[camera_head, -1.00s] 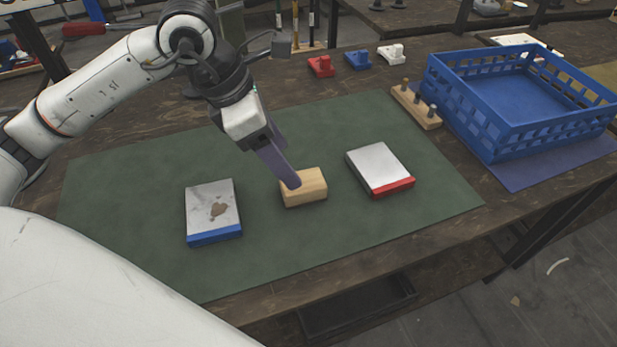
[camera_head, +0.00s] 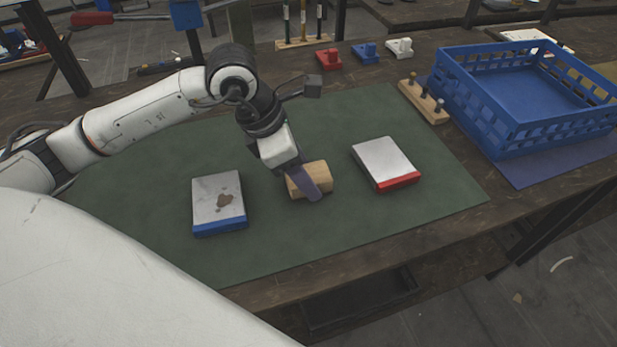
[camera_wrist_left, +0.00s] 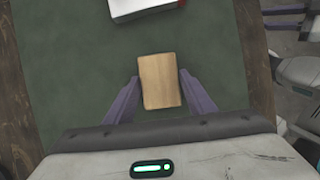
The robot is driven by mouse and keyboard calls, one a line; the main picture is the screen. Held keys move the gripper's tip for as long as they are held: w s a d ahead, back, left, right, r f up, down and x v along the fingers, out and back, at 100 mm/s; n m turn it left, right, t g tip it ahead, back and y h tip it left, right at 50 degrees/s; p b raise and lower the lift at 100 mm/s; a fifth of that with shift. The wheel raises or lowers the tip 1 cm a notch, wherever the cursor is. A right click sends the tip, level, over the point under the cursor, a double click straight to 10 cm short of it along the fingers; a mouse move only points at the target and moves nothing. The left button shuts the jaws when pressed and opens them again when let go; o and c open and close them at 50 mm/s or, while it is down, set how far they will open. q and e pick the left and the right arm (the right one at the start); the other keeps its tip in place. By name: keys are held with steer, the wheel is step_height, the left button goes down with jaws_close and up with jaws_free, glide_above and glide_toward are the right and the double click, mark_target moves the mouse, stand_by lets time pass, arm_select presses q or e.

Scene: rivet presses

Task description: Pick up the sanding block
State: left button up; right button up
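The sanding block is a light wooden block (camera_head: 322,175) on the green mat (camera_head: 270,250), between two metal plates. It also shows in the wrist view (camera_wrist_left: 160,80). My left gripper (camera_head: 305,183) has come down over it, with one purple finger in front of the block's near side. In the wrist view the two fingers stand on either side of the block, close to its sides, with small gaps near its lower end. The gripper looks open. Fingertip contact cannot be made out.
A blue-edged plate (camera_head: 217,200) with a brown stain lies left of the block, and a red-edged plate (camera_head: 385,162) lies right. A blue crate (camera_head: 490,125), a wooden peg rack (camera_head: 424,102) and small red, blue and white pieces stand farther back. The mat's front is clear.

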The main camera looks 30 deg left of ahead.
arm_select(q)
steer(key=c, duration=0.6)
step_height(320, 180, up, 10)
steer(key=shift+r, duration=0.1)
steer(key=shift+c, duration=0.2)
steer(key=shift+o, duration=1.2)
steer(key=shift+c, duration=0.6)
